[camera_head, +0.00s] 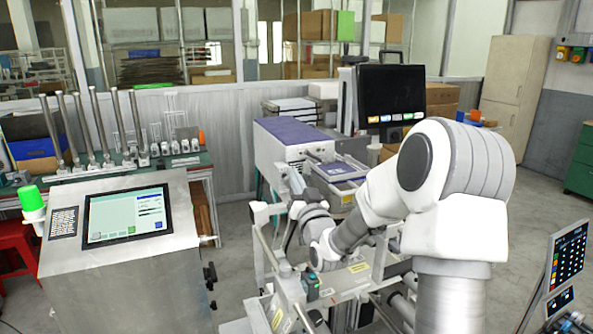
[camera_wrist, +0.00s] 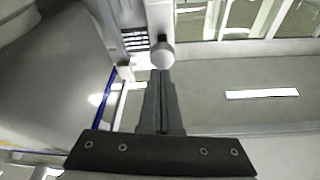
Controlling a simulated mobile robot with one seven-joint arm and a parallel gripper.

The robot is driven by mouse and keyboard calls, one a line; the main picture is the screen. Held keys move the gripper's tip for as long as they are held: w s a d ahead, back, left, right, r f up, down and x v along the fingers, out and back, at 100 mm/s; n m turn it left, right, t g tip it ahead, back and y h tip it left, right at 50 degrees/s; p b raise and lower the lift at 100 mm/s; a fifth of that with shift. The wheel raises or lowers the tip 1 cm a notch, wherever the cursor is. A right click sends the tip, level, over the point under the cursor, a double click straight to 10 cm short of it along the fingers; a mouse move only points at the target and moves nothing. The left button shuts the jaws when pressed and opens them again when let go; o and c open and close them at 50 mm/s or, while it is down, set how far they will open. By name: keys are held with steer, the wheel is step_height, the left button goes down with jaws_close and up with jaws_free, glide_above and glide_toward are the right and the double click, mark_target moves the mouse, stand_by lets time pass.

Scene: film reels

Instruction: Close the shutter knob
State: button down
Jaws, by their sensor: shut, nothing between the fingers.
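A pale round knob (camera_wrist: 162,54), which looks like the shutter knob, shows in the wrist view on a light upright part. It is just beyond the fingertips. My gripper (camera_wrist: 160,76) is shut, with its two dark fingers together and nothing between them. The fingertips point at the lower side of the knob; I cannot tell whether they touch it. In the head view my arm reaches to the grey machine with the purple top (camera_head: 292,134). My fingers and the knob cannot be made out there.
A steel console with a touchscreen (camera_head: 126,216) stands at left, with a green lamp (camera_head: 31,198) beside it. A dark monitor (camera_head: 391,92) is behind my arm. A machine frame (camera_head: 284,285) lies below my wrist. Open floor shows at right.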

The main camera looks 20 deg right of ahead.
steer(key=shift+f, duration=0.2)
step_height(320, 180, down, 4)
steer(key=b, duration=0.5)
steer(key=shift+r, duration=0.2)
stand_by(0.3)
